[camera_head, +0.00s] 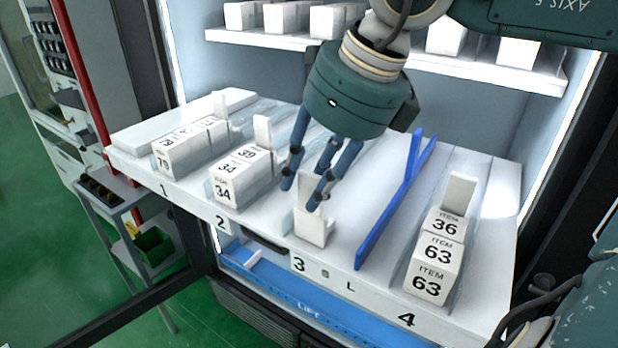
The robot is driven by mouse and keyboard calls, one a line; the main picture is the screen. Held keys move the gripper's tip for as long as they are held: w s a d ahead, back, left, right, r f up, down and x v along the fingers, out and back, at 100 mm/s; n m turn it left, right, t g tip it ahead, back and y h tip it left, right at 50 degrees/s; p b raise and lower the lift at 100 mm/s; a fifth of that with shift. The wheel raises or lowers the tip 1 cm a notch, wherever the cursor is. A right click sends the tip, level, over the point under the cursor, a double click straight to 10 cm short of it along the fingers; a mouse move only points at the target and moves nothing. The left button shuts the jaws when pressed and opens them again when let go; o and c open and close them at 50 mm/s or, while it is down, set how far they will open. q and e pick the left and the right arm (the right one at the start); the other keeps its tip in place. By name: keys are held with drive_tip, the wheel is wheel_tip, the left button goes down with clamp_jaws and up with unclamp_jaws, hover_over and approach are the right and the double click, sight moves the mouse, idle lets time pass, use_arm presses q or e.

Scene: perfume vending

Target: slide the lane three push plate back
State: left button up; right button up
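The lane three push plate (313,228) is a small white upright plate with a foot, standing near the front edge of lane 3 on the white shelf tray (345,265). No boxes stand in that lane. My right gripper (306,191) reaches down from above, with its blue fingers just behind and over the plate. My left gripper is not in view.
White boxes (433,265) fill lane 4, with others in lanes 1 (180,154) and 2 (232,180). A blue divider (392,208) stands right of lane 3. An upper shelf (390,57) with boxes is behind my arm. A blue lift tray (300,308) lies below.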

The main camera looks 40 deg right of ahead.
clamp_jaws()
drive_tip(key=w+d, duration=0.4)
drive_tip(key=d, duration=0.5)
drive_tip(key=shift+d, duration=0.3)
drive_tip(key=shift+r, duration=0.1)
drive_tip(key=shift+o, duration=1.8)
unclamp_jaws()
drive_tip(key=v, duration=1.2)
